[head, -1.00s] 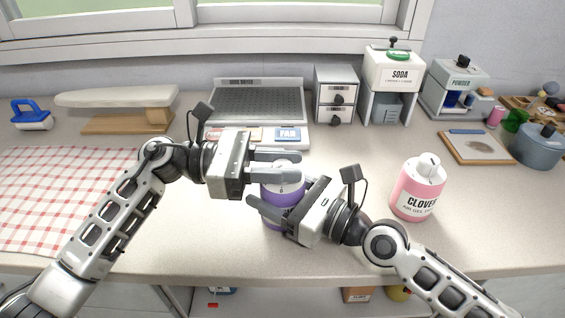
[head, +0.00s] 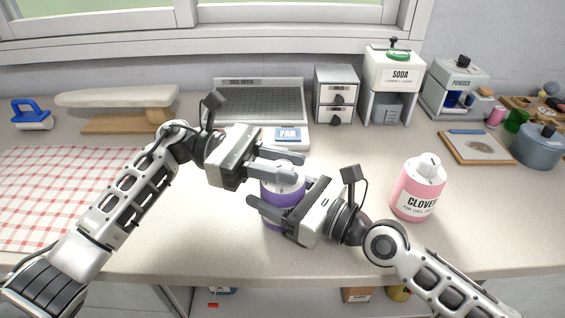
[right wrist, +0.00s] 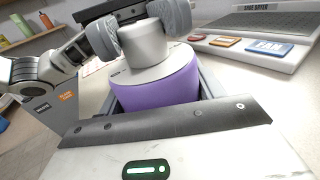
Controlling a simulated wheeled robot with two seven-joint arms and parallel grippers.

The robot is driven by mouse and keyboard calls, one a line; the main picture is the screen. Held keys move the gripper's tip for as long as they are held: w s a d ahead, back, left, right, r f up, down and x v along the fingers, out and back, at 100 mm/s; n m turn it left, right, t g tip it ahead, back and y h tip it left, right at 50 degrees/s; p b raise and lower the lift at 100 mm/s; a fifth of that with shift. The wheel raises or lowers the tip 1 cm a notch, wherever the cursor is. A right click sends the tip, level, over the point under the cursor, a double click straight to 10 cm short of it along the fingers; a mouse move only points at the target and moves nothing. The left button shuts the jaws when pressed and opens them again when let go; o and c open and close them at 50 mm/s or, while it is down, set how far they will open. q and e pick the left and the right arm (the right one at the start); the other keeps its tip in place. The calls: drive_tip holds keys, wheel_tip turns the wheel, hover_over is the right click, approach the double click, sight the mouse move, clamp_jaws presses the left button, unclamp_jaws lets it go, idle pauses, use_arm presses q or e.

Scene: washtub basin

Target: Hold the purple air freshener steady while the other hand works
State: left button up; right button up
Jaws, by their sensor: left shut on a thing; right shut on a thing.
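The purple air freshener (head: 287,190) stands upright on the counter, with a white top and a grey-white knob; the right wrist view shows its purple body (right wrist: 160,88) and knob (right wrist: 143,44). My right gripper (head: 281,195) is shut around the purple body from the front right. My left gripper (head: 296,165) is shut on the knob, one finger on each side; its finger pads (right wrist: 138,30) also show in the right wrist view. The grippers hide part of the body and its label.
A pink clover air freshener (head: 418,188) stands to the right. A dryer rack with a FAN button (head: 288,134) is behind the grippers, beside a small drawer unit (head: 336,95). A checked cloth (head: 50,190) lies left. The front counter is mostly clear.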

use_arm(q)
drive_tip(key=o, duration=1)
drive_tip(key=shift+c, duration=0.2)
drive_tip(key=v, duration=1.2)
use_arm(e)
drive_tip(key=o, duration=1.2)
drive_tip(key=shift+d, duration=0.1)
